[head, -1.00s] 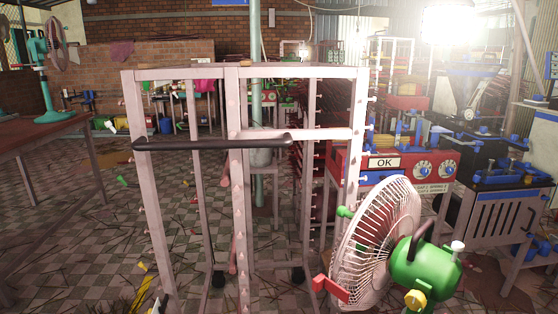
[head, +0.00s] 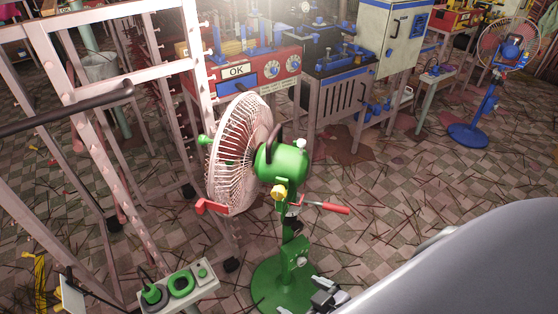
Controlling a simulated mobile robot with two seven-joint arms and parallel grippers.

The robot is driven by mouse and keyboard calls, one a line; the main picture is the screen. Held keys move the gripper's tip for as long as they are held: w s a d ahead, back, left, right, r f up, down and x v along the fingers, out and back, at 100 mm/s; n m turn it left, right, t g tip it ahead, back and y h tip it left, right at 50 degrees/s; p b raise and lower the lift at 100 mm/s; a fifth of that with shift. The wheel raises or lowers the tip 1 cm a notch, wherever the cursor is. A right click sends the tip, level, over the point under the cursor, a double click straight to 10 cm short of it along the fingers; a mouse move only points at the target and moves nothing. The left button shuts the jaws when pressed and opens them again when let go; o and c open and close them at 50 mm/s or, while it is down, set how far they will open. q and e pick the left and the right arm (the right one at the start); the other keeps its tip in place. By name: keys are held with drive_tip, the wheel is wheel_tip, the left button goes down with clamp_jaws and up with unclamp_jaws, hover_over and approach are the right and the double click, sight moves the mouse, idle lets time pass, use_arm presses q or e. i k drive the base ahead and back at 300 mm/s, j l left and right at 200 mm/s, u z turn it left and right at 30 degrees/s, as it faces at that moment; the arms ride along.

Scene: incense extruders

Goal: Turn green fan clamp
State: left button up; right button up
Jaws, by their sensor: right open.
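The green fan (head: 281,163) stands upright on its round green base (head: 268,285), with a pale wire cage (head: 238,155) facing left. I cannot tell which of these is the clamp. My right gripper (head: 325,293) is low in the picture, in front of the fan's base. It is open, empty and apart from the knob and lever. My left gripper is out of view.
A pale metal rack (head: 115,80) with pegs stands close on the left. A small stand (head: 205,290) with green sockets is at the bottom, left of the base. A red OK machine (head: 280,68) is behind. A blue fan (head: 490,95) stands far right. Littered floor is open on the right.

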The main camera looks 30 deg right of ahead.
sight(296, 226)
drive_tip(key=k+z, duration=0.25)
drive_tip(key=z, duration=0.2)
drive_tip(key=k+l+z, duration=0.15)
drive_tip(key=z, duration=0.25)
drive_tip(key=k, duration=0.1)
